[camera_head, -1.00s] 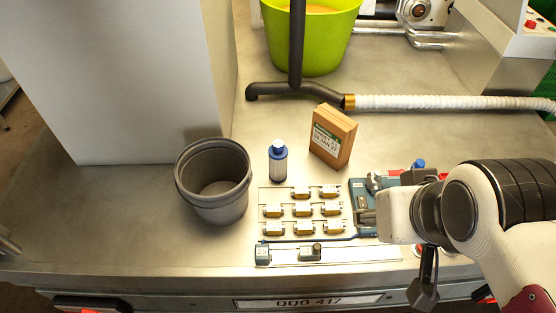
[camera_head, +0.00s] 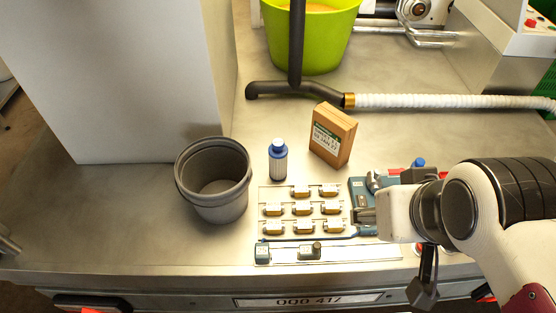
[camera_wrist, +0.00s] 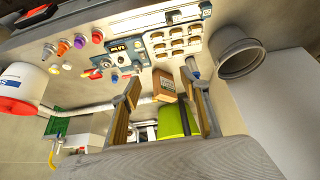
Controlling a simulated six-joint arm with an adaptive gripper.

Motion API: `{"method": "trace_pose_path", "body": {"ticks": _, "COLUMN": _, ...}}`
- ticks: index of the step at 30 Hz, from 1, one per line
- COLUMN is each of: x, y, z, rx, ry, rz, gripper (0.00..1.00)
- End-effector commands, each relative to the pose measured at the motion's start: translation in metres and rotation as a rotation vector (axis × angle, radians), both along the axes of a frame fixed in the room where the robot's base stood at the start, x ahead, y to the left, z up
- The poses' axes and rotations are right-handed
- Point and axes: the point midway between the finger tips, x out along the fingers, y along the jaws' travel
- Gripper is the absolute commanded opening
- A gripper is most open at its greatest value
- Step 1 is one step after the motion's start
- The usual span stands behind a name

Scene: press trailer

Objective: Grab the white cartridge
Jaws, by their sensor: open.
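A grey bucket (camera_head: 213,207) stands left of the cartridge; a brown box (camera_head: 332,137) stands to its right. A rack of several brass-coloured parts (camera_head: 302,209) lies in front. A dark pipe joins a white hose (camera_head: 450,102) behind. A green tub (camera_head: 308,45) stands farther back.

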Motion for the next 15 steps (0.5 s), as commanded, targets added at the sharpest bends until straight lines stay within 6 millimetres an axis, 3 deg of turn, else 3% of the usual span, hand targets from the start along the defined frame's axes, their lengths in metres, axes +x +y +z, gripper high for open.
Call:
{"method": "trace_pose_path", "body": {"ticks": 8, "x": 0.003, "y": -0.001, "z": 0.000, "rx": -0.004, "ry": -0.003, "rz": -0.001, "gripper": 0.45}}
{"method": "trace_pose_path", "body": {"ticks": 15, "x": 0.029, "y": -0.012, "z": 0.003, "rx": -0.042, "ry": -0.033, "rz": -0.003, "gripper": 0.45}}
